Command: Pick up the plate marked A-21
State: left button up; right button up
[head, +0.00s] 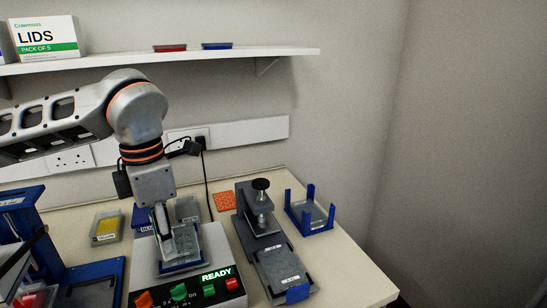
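My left gripper (163,222) points down over the instrument (190,285) with the lit READY sign. Its fingers show edge-on at the left side of a clear plate (184,242), which sits in a blue holder on top of the instrument. I cannot tell whether the fingers touch the plate or how wide they are apart. No marking A-21 is readable on any plate. Another plate-like piece (280,268) with a small white label lies on the dark clamp device (258,225); the label is too small to read. My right gripper is out of view.
An orange mat (224,202) lies at the back, an empty-looking blue corner-post rack (310,214) at right. A blue stand (22,225) is at left. A shelf (200,56) runs above.

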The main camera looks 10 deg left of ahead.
aim_at(284, 272)
jog(key=k, duration=1)
